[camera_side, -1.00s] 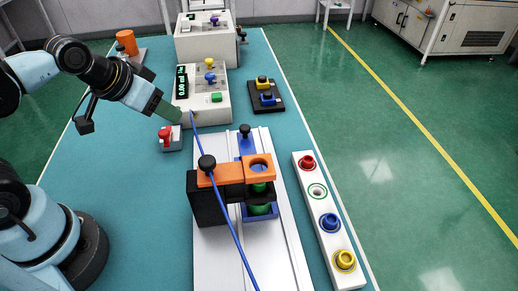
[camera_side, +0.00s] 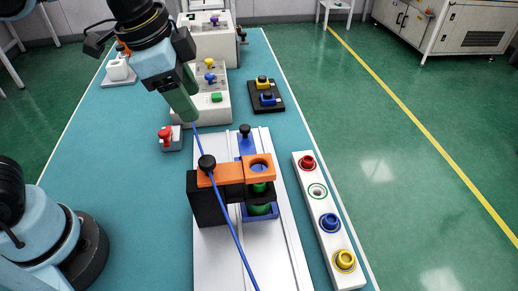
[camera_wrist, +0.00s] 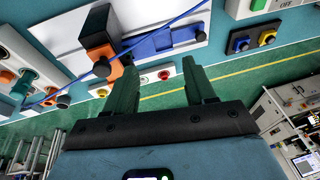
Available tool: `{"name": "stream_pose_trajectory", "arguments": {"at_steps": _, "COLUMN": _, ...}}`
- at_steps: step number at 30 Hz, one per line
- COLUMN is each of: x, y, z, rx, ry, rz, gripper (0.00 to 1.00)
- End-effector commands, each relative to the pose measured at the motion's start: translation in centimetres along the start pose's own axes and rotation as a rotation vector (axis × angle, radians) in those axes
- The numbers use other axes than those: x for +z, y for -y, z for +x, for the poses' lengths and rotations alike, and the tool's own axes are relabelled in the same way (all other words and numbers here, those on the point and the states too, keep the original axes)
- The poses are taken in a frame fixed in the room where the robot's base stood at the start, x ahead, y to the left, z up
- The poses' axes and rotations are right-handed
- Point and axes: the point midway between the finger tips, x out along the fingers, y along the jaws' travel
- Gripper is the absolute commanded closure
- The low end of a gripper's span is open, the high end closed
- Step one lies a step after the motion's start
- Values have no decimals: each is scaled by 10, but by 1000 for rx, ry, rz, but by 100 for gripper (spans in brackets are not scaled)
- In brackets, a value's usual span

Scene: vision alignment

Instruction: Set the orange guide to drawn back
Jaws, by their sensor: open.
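The orange guide (camera_side: 229,172) is a flat bar with a round hole at its right end. It reaches from a black block (camera_side: 209,207) over a blue holder (camera_side: 275,213) with a green part (camera_side: 259,209) under the hole. A black knob (camera_side: 207,163) stands on its left end. In the wrist view the guide (camera_wrist: 97,53) is at the upper left, partly behind its knob. My gripper (camera_side: 191,118) is open and empty, pointing down, above and behind the guide and apart from it. Its two green fingers (camera_wrist: 159,68) show in the wrist view.
A blue cable (camera_side: 227,217) crosses in front of the guide. A white strip (camera_side: 335,243) with coloured rings lies to the right. A grey box with a red knob (camera_side: 166,136) is at the left, and a white console (camera_side: 222,111) stands behind. Bare teal table lies left of the rail plate.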

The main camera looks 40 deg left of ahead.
Motion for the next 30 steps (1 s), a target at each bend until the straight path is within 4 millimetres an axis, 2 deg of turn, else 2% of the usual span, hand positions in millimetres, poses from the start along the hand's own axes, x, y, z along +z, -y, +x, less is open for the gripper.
{"name": "stream_pose_trajectory", "arguments": {"at_steps": 1, "x": -16, "y": -16, "z": -15, "rx": 47, "ry": 41, "rz": 158, "gripper": 45}}
{"name": "stream_pose_trajectory", "arguments": {"at_steps": 6, "x": -38, "y": -56, "z": -52, "rx": 172, "ry": 150, "rz": 562, "gripper": 45}}
{"name": "stream_pose_trajectory", "arguments": {"at_steps": 9, "x": -43, "y": -68, "z": -64, "rx": 213, "ry": 181, "rz": 689, "gripper": 45}}
{"name": "stream_pose_trajectory", "arguments": {"at_steps": 12, "x": -43, "y": -73, "z": -68, "rx": 230, "ry": 194, "rz": 741, "gripper": 45}}
{"name": "stream_pose_trajectory", "arguments": {"at_steps": 17, "x": -40, "y": -74, "z": -56, "rx": 232, "ry": 195, "rz": 744, "gripper": 45}}
{"name": "stream_pose_trajectory", "arguments": {"at_steps": 30, "x": -23, "y": -83, "z": 9, "rx": 228, "ry": 193, "rz": 740, "gripper": 45}}
